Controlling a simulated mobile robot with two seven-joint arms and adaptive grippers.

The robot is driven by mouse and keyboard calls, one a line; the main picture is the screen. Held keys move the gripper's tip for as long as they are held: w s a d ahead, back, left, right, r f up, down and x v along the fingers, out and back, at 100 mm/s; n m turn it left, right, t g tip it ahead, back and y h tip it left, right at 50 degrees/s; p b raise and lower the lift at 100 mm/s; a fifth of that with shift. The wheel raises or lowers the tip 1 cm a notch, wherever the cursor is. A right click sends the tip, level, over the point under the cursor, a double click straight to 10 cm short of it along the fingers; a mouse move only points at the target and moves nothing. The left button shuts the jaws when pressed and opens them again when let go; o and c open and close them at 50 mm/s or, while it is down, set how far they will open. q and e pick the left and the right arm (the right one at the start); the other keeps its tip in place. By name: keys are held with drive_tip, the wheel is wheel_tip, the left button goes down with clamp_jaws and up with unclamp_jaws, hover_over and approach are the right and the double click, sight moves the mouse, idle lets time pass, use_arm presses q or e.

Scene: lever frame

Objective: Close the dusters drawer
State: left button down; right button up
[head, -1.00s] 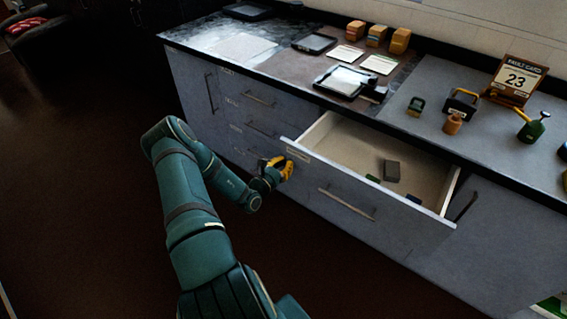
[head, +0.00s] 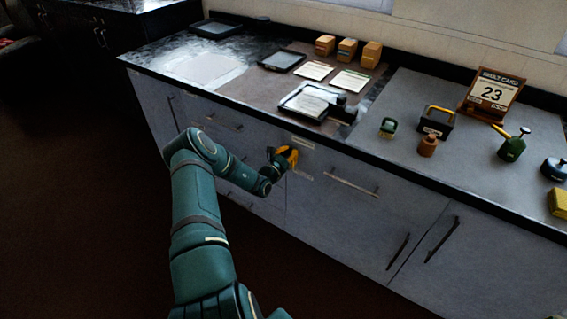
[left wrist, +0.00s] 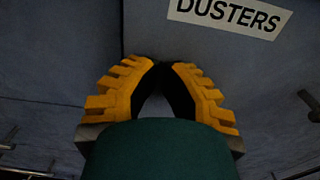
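The dusters drawer (head: 335,168) is a grey-blue front with a pale label plate and a long bar handle (head: 350,183). It sits level with the cabinet face, and its inside is hidden. In the left wrist view the drawer front (left wrist: 250,75) fills the upper right, with the white DUSTERS label (left wrist: 228,14) above my fingers. My left gripper (head: 291,155), with yellow fingers, is at the drawer front's left part, beside the label. Its fingertips (left wrist: 166,66) meet with nothing between them, close to or touching the front; I cannot tell which. My right gripper is out of view.
Other drawers and doors with bar handles flank this drawer. The floor at left is clear.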

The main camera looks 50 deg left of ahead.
use_arm(q)
drive_tip(key=shift+x, duration=0.95)
drive_tip(key=shift+w+r, duration=0.1)
drive_tip(key=shift+r, duration=0.05)
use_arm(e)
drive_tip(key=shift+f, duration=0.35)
use_arm(q)
drive_tip(key=shift+r, duration=0.1)
